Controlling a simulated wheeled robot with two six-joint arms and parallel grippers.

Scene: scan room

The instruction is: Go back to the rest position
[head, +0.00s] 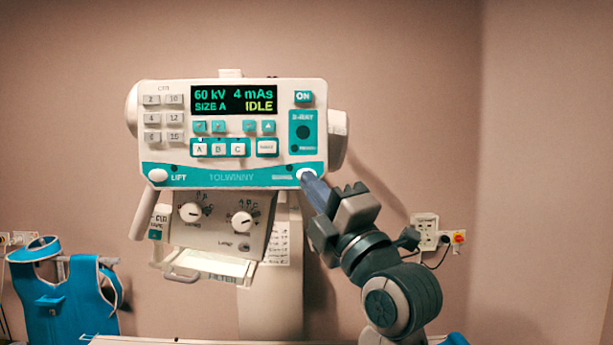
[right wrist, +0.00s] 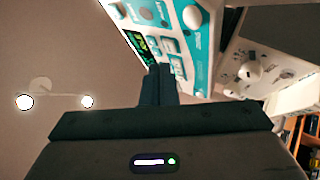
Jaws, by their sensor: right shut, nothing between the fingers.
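My right gripper (head: 308,182) is shut and empty. In the head view its fingertips are at the lower right corner of the X-ray control panel (head: 232,177), close to a round white knob (head: 306,174). I cannot tell whether they touch it. The panel's display (head: 234,100) reads 60 kV, 4 mAs, SIZE A, IDLE. In the right wrist view the shut fingers (right wrist: 160,84) point up toward the panel (right wrist: 200,45), which is seen at a slant. My left gripper is not in view.
Below the panel hangs a collimator box (head: 215,232) with two dials and a filter tray (head: 209,266). A blue apron (head: 65,300) hangs at the lower left. A wall socket (head: 424,230) is behind my right arm.

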